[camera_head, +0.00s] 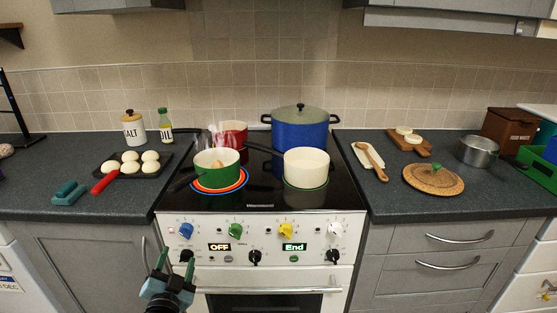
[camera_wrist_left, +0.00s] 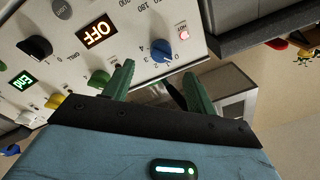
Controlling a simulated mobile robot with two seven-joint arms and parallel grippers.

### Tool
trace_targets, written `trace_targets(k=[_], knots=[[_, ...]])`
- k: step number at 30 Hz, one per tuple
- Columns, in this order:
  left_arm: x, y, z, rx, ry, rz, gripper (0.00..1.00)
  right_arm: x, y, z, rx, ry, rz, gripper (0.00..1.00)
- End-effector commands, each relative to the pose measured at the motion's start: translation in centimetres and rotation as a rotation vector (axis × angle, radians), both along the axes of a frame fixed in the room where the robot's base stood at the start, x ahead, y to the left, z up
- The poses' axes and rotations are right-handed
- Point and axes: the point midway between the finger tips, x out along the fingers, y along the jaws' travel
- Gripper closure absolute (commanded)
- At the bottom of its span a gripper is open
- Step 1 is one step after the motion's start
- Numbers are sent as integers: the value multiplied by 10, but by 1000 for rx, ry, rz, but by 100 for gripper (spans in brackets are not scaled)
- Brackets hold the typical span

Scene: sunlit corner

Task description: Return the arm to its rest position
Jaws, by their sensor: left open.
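My left gripper (camera_head: 175,265) is at the bottom of the head view, in front of the stove's control panel (camera_head: 208,232). Its two green fingers are apart with nothing between them. In the left wrist view the open fingers (camera_wrist_left: 158,84) point toward the panel near the blue knob (camera_wrist_left: 162,50); I cannot tell whether they touch it. My right gripper is not in view.
On the stove stand a green pot (camera_head: 217,160) with steam above it, a white pot (camera_head: 306,165), a red pot (camera_head: 232,132) and a large blue pot (camera_head: 300,134). The oven handle (camera_head: 270,290) runs to the right of the gripper.

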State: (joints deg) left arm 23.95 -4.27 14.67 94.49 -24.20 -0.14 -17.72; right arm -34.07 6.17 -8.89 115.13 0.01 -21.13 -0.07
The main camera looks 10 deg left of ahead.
Motion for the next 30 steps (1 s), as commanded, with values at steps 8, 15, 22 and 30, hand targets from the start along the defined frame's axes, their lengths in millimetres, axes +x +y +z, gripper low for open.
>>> trace_targets(k=[8,15,22,30], knots=[[-57,-23,-42,-100,135,-56,43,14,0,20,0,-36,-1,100],[-158,-66,-93,-291,354,-129,43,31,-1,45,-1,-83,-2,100],[-270,-113,-122,-496,581,-172,43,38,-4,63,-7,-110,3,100],[-365,-153,-131,-669,767,-181,43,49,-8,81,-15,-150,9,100]])
